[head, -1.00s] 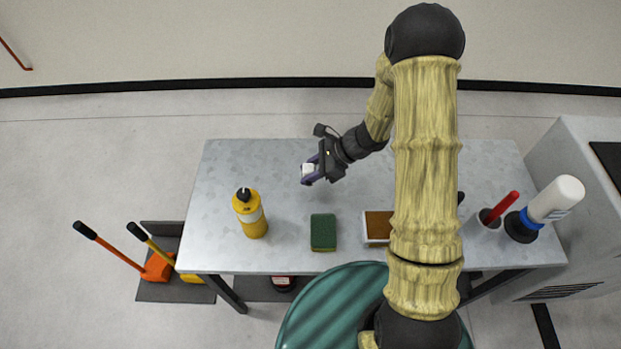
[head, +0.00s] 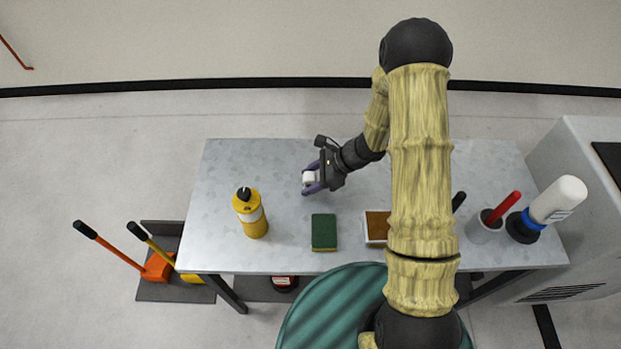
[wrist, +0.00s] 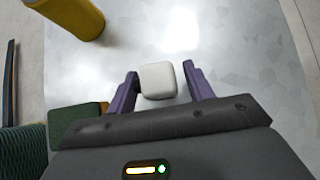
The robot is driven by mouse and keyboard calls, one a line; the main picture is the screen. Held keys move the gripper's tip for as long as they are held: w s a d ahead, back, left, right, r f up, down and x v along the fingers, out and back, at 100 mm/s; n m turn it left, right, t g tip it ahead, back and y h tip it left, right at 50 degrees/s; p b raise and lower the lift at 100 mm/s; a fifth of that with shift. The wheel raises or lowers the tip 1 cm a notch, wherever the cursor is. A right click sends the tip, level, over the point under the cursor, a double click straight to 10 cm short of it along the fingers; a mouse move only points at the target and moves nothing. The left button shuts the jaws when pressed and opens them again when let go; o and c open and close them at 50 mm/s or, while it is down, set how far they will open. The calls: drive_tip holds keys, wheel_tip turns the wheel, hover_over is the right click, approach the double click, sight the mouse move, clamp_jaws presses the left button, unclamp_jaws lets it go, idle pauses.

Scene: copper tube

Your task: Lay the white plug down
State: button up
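The white plug (head: 309,177) is a small, pale, rounded block at the tips of my gripper (head: 312,180), over the back middle of the grey table. In the wrist view the plug (wrist: 158,80) sits between the two purple fingers of my gripper (wrist: 161,78). It is close against the left finger, and a gap shows between it and the right finger. The fingers are apart and look open around it. The plug seems to be at the tabletop, but its underside is hidden.
A yellow bottle (head: 250,215) stands to the left on the table (head: 270,155). A green sponge (head: 324,232) and a brown-topped box (head: 377,226) lie at the front. A cup with a red-handled tool (head: 484,230) and a white bottle (head: 556,199) are at the right. The back left is clear.

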drive_tip(key=shift+r, duration=0.1)
drive_tip(key=shift+r, duration=0.15)
drive_tip(key=v, duration=1.1)
drive_tip(key=shift+d+r, duration=0.25)
drive_tip(key=shift+d, duration=0.05)
drive_tip(key=s+d+r+n+t+h, duration=0.1)
drive_tip(key=s+r+n+h, duration=0.3)
drive_tip(key=n, duration=0.5)
drive_tip(key=s+d+r+n+t+h, duration=0.1)
drive_tip(key=s+d+r+n+h, duration=0.3)
drive_tip(key=s+n, duration=0.4)
wheel_tip(320, 180, up, 2)
drive_tip(key=shift+s+r+n+h, duration=0.2)
drive_tip(key=shift+s+n+h, duration=0.15)
drive_tip(key=shift+n+h, duration=0.25)
